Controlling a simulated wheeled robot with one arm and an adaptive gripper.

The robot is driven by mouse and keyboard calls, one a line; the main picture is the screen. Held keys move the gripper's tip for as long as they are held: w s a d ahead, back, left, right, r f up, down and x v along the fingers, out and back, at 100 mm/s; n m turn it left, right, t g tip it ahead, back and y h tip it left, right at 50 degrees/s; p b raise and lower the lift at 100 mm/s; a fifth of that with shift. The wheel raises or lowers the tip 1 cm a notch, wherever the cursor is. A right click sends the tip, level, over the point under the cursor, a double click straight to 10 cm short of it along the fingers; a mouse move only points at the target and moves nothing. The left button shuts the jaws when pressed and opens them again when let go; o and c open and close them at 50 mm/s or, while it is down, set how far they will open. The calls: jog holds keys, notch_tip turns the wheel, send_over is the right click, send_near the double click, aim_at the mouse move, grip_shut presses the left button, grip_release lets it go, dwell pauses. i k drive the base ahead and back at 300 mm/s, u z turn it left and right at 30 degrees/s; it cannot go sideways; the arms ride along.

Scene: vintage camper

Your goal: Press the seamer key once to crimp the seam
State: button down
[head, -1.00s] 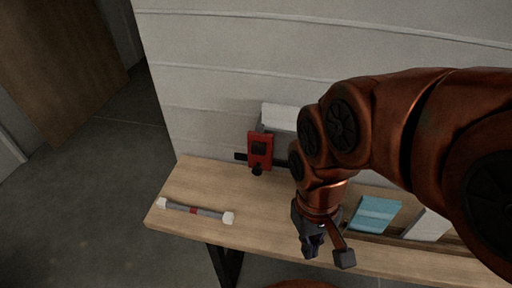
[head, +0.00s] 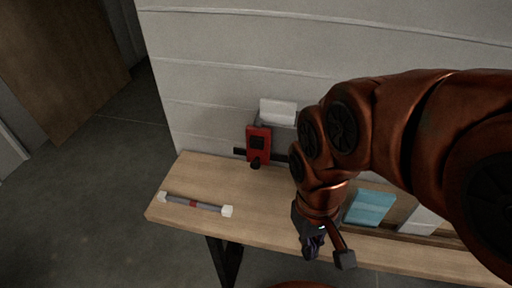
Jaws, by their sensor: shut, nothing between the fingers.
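A red device (head: 259,139) with a dark panel and a black round knob (head: 255,163) at its lower end stands at the back of the wooden bench, against the wall. It may be the seamer; I cannot tell which part is its key. A grey body with a white top (head: 278,111) is behind it, partly hidden by my arm. My gripper (head: 312,248) points down near the front edge of the bench, right of and nearer than the red device. It is shut and empty, clear of the device.
A grey rod with white ends and a red band (head: 193,204) lies at the bench's left end. A light blue block (head: 369,207) and a white block (head: 423,220) are to the right of my gripper. The wooden bench top (head: 262,203) is clear between rod and gripper.

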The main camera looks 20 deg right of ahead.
aim_at(255, 142)
jog(key=k, duration=0.4)
jog(key=u, duration=2.4)
jog(key=i, duration=1.75)
jog(key=z, duration=3.25)
